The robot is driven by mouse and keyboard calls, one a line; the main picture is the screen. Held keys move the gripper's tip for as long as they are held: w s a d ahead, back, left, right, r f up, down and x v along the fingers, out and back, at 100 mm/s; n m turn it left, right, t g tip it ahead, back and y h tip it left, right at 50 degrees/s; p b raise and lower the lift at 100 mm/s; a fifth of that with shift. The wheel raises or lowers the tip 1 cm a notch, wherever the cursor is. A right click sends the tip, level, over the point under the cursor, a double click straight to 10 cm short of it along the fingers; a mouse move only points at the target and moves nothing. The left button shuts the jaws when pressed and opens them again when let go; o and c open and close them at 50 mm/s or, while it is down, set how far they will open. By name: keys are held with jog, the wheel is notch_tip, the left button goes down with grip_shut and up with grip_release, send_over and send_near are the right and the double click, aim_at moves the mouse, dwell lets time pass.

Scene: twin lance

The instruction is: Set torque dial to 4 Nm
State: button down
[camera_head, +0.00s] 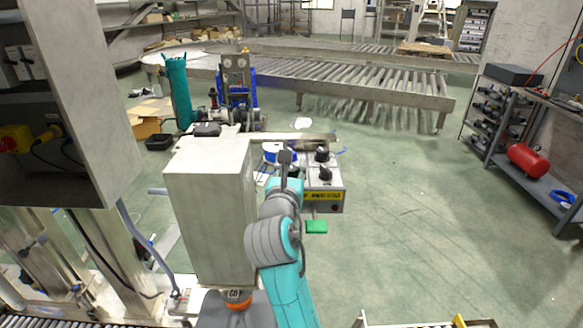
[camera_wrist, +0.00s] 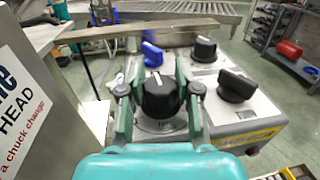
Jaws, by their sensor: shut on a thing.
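A grey control box (camera_head: 333,190) with black knobs stands just right of my gripper (camera_head: 287,160) in the head view. In the wrist view, my gripper (camera_wrist: 158,76) has one finger on each side of a round black dial (camera_wrist: 160,99) and is shut on it. A white line on the dial points roughly away from me. A pale scale plate lies under the dial, partly hidden, and its markings are too small to read. Two other black knobs, one farther back (camera_wrist: 204,49) and one to the right (camera_wrist: 236,86), and a blue part (camera_wrist: 152,54) are nearby.
A tall pale cabinet (camera_head: 208,205) stands close to my arm's left, its lettered side (camera_wrist: 28,92) near in the wrist view. A metal bar (camera_wrist: 140,32) crosses behind the knobs. Roller conveyors (camera_head: 340,78) stand farther back. The floor at right is open, before a shelf with a red tank (camera_head: 530,160).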

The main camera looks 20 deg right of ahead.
aim_at(289, 172)
jog(key=shift+m+g+h, duration=0.8)
jog(key=shift+m+h, duration=0.2)
jog(key=shift+h, duration=0.4)
jog(key=c, duration=0.8)
grip_release()
jog(key=shift+f, duration=0.1)
jog(key=shift+s, duration=0.1)
jog(key=shift+v, duration=3.7)
jog(key=shift+a, duration=0.1)
